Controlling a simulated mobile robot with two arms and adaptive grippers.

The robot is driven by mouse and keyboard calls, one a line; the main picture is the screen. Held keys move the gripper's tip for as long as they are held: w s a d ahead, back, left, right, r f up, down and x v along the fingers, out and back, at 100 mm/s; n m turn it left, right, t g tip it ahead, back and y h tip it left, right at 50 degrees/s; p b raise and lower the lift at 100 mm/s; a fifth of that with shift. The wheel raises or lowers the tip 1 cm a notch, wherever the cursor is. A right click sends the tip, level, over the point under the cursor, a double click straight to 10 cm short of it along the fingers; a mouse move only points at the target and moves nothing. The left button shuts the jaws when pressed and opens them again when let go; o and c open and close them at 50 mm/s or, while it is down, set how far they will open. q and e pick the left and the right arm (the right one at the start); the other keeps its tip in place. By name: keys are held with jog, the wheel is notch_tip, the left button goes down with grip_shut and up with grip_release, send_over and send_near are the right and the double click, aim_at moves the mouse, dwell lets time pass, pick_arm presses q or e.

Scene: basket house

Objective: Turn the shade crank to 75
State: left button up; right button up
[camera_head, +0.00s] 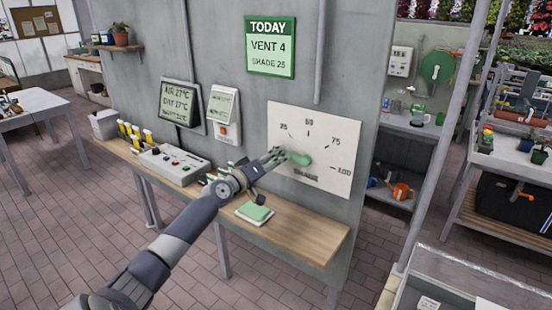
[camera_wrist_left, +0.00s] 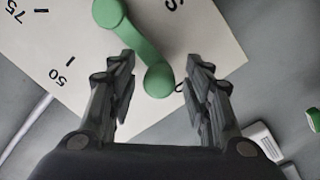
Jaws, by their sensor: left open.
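The shade crank (camera_head: 301,159) is a green lever on a white dial panel (camera_head: 325,135) on the grey wall. The panel is marked 25, 50, 75 and 100. The crank's free end points left, on the 25 side and away from 75. My left gripper (camera_head: 279,156) is at that end. In the left wrist view the crank (camera_wrist_left: 133,45) runs from the top down to its rounded end between the open fingers of my left gripper (camera_wrist_left: 161,66). Gaps show on both sides, so the fingers seem not to grip it. My right gripper is out of view.
A green sign (camera_head: 270,47) reads TODAY, VENT 4, SHADE 25. A grey pipe (camera_head: 319,50) runs down the wall above the panel.

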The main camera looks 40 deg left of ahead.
pick_arm(q)
jog(key=shift+w, duration=0.25)
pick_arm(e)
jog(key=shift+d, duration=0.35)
pick_arm(q)
grip_shut()
